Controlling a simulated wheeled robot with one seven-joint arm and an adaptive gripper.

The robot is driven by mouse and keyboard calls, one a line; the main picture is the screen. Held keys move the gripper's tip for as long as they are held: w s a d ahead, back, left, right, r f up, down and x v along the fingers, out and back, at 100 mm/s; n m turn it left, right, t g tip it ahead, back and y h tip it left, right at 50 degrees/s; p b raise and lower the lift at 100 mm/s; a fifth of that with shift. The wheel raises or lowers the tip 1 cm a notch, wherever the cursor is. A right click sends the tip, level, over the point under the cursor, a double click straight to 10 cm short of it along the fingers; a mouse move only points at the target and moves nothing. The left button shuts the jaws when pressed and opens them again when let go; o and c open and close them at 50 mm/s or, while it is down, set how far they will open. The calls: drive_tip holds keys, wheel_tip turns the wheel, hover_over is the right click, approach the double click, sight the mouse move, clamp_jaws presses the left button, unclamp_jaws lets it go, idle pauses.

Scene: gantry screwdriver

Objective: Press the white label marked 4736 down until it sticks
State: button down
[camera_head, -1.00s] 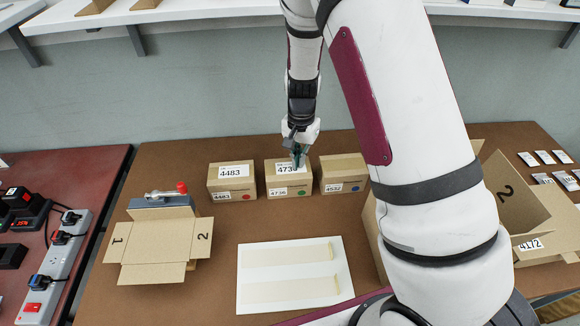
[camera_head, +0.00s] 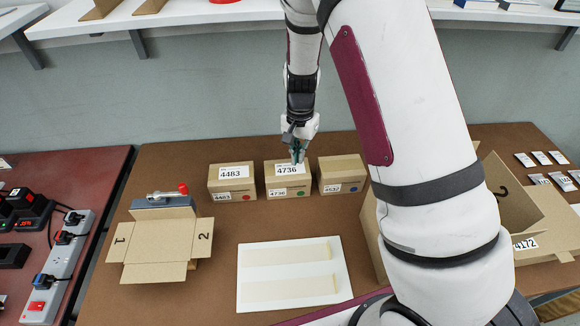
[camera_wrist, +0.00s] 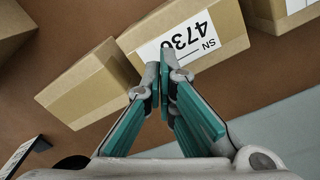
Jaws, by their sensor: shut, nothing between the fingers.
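The white label marked 4736 (camera_head: 285,168) lies on top of the middle small cardboard box (camera_head: 287,180). In the wrist view the label (camera_wrist: 180,38) looks flat, with its print upside down. My gripper (camera_head: 298,160) is shut and empty, pointing down at the box's back right. In the wrist view its fingertips (camera_wrist: 166,62) overlap the label's edge by the digit 6 and hide a bit of it. I cannot tell whether the tips touch the label or hover just above it.
A box labelled 4483 (camera_head: 232,183) stands to the left; a box without a top label (camera_head: 342,175) stands to the right. A white sheet with tape strips (camera_head: 290,245) lies in front. Open cartons stand left (camera_head: 160,245) and right (camera_head: 535,215).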

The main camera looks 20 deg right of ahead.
drive_tip(key=shift+r+p, duration=0.9)
drive_tip(key=shift+r, duration=1.25)
drive_tip(key=s+a+r+n+t+y, duration=0.1)
drive_tip(key=s+r+n, duration=0.1)
drive_tip(key=s+r, duration=0.6)
drive_tip(key=s+r+n+t, duration=0.15)
drive_tip(key=s+r, duration=0.25)
drive_tip(key=r, duration=0.9)
drive_tip(key=s+r+n+t, duration=0.1)
drive_tip(key=s+r+n, duration=0.1)
drive_tip(key=s, duration=0.6)
drive_tip(key=s+d+r+n+t+h, duration=0.1)
drive_tip(key=s+r+n, duration=0.1)
drive_tip(key=s, duration=0.7)
drive_tip(key=shift+s+d+r+n, duration=0.2)
drive_tip(key=shift+r+n, duration=0.15)
drive_tip(key=shift+r, duration=0.45)
